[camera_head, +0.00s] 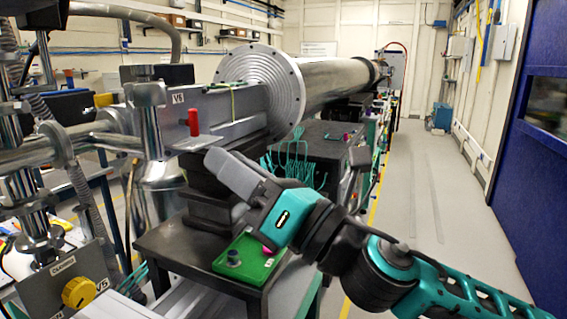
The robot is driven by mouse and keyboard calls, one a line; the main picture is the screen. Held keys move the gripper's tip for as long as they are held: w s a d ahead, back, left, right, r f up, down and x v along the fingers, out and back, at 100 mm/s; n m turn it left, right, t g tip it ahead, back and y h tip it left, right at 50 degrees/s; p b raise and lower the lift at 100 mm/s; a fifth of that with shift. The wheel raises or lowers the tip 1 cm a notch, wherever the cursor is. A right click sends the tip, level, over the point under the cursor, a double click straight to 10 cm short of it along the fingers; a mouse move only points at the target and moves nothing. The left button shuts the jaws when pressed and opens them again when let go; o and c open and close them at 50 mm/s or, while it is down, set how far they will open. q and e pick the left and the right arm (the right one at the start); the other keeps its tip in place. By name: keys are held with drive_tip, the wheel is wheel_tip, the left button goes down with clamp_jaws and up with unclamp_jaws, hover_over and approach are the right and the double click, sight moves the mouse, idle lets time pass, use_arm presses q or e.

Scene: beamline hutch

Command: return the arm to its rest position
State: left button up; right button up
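My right arm, teal and dark grey, comes in from the lower right and reaches left across the middle of the view. Its gripper (232,174) is at the end, a grey block pointing up and left. It is in front of the beamline hardware and above the black table. The fingers look like one block from here, so I cannot tell whether they are apart or together. I see nothing clearly held in it. My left gripper is not in view.
A large metal flange (262,85) and tube (335,80) stand behind. A red handle (193,122) is close left. The floor aisle (425,180) at right is clear.

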drive_tip(key=w+d+f+m+t+h, duration=0.15)
drive_tip(key=d+f+m+h, duration=0.25)
drive_tip(key=f+m, duration=0.55)
drive_tip(key=w+d+f+m+t+h+p, duration=0.15)
drive_tip(key=d+f+m+h, duration=0.3)
drive_tip(key=f+m, duration=0.45)
drive_tip(key=w+d+f+m+t+h, duration=0.1)
drive_tip(key=d+f+m+t+h, duration=0.3)
drive_tip(key=f+m, duration=0.45)
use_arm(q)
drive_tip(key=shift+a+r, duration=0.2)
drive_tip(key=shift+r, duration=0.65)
use_arm(e)
drive_tip(key=s+d+f+m+g+h, duration=0.3)
drive_tip(key=s+d+f+m, duration=0.4)
drive_tip(key=f, duration=0.3)
drive_tip(key=s+d+f+m+g+h, duration=0.3)
drive_tip(key=s+d+f+m, duration=0.3)
drive_tip(key=f, duration=0.4)
drive_tip(key=s+m, duration=0.1)
drive_tip(key=s, duration=0.1)
drive_tip(key=shift+s+d+f, duration=0.15)
drive_tip(key=shift+s+d, duration=0.25)
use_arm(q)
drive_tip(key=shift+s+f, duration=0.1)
